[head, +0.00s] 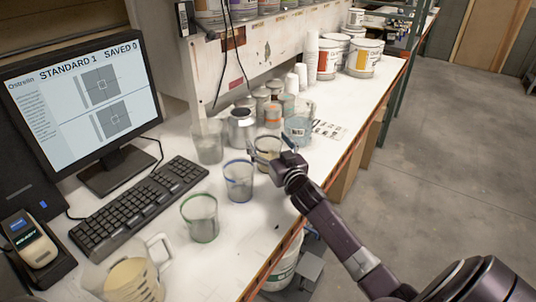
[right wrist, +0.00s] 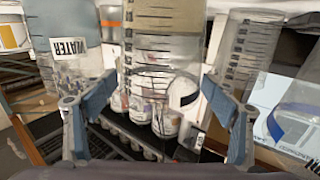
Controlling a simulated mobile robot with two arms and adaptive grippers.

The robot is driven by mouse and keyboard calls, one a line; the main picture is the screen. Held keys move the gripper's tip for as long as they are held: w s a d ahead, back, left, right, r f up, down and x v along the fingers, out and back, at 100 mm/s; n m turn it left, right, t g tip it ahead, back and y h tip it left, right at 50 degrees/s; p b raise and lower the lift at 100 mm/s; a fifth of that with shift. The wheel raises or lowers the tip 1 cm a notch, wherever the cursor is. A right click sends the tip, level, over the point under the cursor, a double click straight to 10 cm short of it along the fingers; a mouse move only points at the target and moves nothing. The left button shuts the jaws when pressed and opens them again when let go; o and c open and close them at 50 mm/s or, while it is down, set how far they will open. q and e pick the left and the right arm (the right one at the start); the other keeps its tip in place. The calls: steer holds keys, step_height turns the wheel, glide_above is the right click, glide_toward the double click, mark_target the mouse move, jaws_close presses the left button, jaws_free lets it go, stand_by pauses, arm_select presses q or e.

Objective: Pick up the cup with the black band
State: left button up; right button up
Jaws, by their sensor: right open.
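A clear cup with a tan layer (head: 267,150) stands on the white counter, its band looking dark but hard to make out in the head view. My right gripper (head: 271,157) is at this cup, open, coming in from the right. In the right wrist view a clear graduated cup (right wrist: 165,50) with a tan part shows between the two open fingers (right wrist: 161,88). I cannot tell whether the fingers touch it. My left gripper is not in view.
A blue-banded cup (head: 238,182) and a green-banded cup (head: 200,222) stand nearer. A clear cup (head: 208,142) stands to the left, a bluish container (head: 298,128) to the right. Metal cans (head: 241,127) stand behind. A jug (head: 130,277), keyboard (head: 138,207) and monitor (head: 92,95) are at left.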

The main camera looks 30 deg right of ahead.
mark_target(263, 135)
steer(key=shift+w+d+r, duration=0.2)
steer(key=shift+w, duration=0.55)
steer(key=w, duration=0.3)
steer(key=shift+d+f+p, duration=0.1)
steer(key=shift+d+p, duration=0.2)
steer(key=shift+p, duration=0.05)
steer(key=shift+w, duration=0.3)
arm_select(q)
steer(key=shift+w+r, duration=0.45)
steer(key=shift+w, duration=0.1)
arm_select(e)
steer(key=shift+c, duration=0.5)
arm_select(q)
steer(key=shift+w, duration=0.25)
arm_select(e)
steer(key=c, duration=1.9)
steer(key=shift+c, duration=0.2)
